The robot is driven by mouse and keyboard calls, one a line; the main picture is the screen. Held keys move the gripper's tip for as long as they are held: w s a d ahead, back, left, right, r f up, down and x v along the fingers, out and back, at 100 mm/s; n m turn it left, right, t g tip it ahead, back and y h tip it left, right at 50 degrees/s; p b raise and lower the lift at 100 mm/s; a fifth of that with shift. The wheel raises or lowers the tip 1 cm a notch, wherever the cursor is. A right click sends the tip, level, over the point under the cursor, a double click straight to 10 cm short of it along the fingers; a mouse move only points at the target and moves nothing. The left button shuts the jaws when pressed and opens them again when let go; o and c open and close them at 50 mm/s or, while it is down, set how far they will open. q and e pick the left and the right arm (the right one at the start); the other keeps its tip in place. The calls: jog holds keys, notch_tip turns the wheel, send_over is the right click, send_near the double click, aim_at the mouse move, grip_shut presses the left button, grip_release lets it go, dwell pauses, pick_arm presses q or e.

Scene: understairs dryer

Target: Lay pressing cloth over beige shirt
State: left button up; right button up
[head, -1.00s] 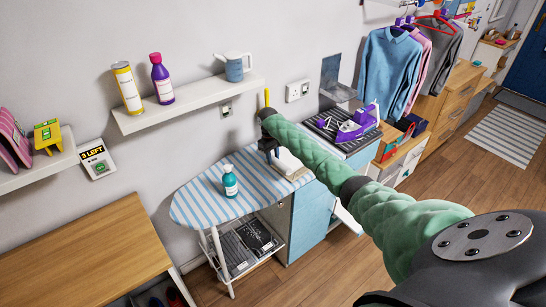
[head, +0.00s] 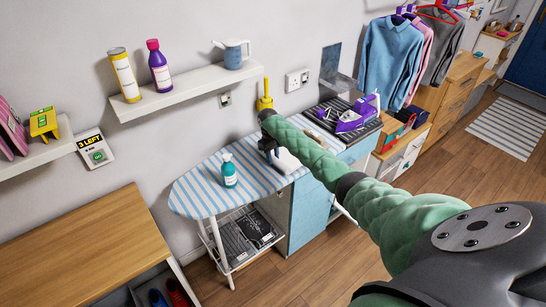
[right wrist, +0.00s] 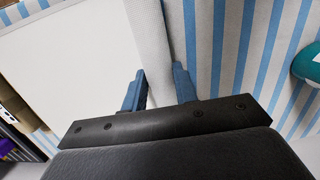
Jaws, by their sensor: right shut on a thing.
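A pale folded cloth-like thing (head: 287,161) lies on the blue-and-white striped ironing board (head: 195,192), just below and right of my right gripper (head: 270,152). In the right wrist view, the gripper's blue fingers (right wrist: 160,90) are shut on the edge of a whitish ribbed strip (right wrist: 150,40). A broad cream surface (right wrist: 70,55) joins it on the left. I cannot tell which part is pressing cloth and which is beige shirt. My green right arm hides part of the board. My left gripper is not in view.
A teal bottle (head: 229,170) stands on the board near the gripper. A purple iron (head: 358,113) sits on a dark ribbed mat to the right. A wall shelf (head: 190,90) with bottles and a jug hangs above. A wooden worktop (head: 80,240) is at lower left.

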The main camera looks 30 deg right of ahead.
jog(key=o, duration=1)
jog(key=shift+o, duration=0.2)
